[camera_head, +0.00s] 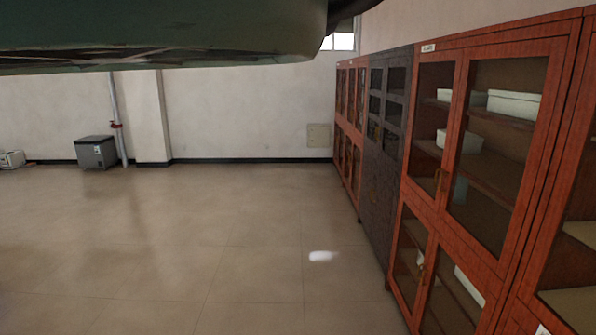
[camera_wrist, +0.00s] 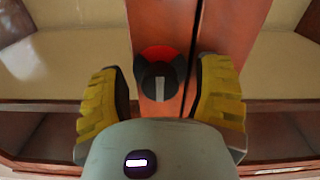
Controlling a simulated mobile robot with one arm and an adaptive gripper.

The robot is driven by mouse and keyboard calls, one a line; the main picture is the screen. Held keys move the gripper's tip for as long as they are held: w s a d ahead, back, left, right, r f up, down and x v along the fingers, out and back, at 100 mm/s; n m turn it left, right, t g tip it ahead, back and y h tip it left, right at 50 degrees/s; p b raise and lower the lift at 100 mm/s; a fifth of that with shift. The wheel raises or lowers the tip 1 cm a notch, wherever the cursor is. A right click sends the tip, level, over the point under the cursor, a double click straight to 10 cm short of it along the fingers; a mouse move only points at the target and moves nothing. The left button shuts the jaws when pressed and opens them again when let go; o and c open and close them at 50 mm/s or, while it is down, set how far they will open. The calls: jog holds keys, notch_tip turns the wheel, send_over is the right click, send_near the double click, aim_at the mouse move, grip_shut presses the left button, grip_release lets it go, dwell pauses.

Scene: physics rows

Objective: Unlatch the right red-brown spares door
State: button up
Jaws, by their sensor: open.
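In the wrist view, a round latch knob (camera_wrist: 161,82) with a black body, a red upper part and a grey bar sits on a red-brown door stile (camera_wrist: 163,22). A dark seam runs just right of the knob, with another red-brown stile (camera_wrist: 228,30) beyond it. My gripper (camera_wrist: 162,86) is open, with one yellow finger on each side of the knob. The knob appears between the fingers, with gaps on both sides; its depth relative to the fingertips is unclear. The head view shows red-brown glazed doors (camera_head: 457,130) at the right, but not my gripper.
A dark grey cabinet (camera_head: 378,195) stands between red-brown cabinets along the right wall. White boxes (camera_head: 512,104) sit on shelves behind the glass. The tiled floor (camera_head: 230,235) left of the cabinets is clear. A grey chest (camera_head: 96,152) stands by the far wall.

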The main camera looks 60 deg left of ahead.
jog(key=shift+w+a, duration=0.1)
jog(key=shift+a, duration=0.05)
jog(key=shift+c, duration=0.3)
grip_shut()
jog(key=shift+n, duration=0.3)
jog(key=n, duration=0.2)
jog(key=shift+f+n+b, duration=0.1)
jog(key=shift+n+b, duration=0.25)
jog(key=shift+n, duration=0.05)
jog(key=n, duration=0.5)
jog(key=shift+n, duration=0.3)
jog(key=n, duration=0.4)
jog(key=shift+n+p, duration=0.65)
jog(key=shift+n, duration=1.85)
jog(key=shift+d, duration=0.2)
